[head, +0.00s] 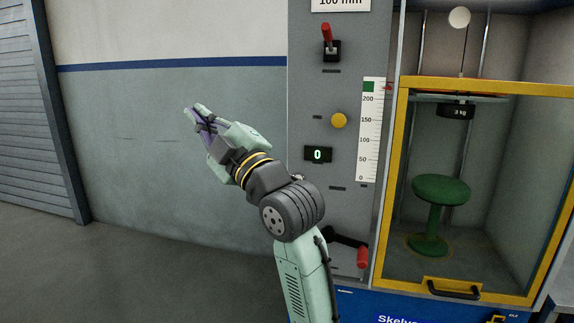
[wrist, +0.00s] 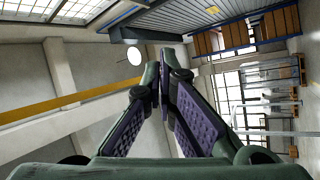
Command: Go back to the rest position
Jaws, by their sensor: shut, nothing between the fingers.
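My gripper (head: 192,113) is shut and empty, raised in the air in front of the grey wall, left of the test machine's control panel. In the wrist view my gripper's two fingers (wrist: 163,56) meet at the tips, with purple pads on their inner faces. My arm rises from the bottom of the head view and bends up to the left. It hides part of the panel's lower left edge. The gripper touches nothing that I can see.
The control panel (head: 305,105) has a red-handled lever (head: 327,35), a yellow button (head: 339,120), a display reading 0 (head: 318,154) and a red-handled crank (head: 362,257). A green stool (head: 440,190) stands inside the yellow-framed cabinet (head: 397,180). The floor (head: 150,270) at left is clear.

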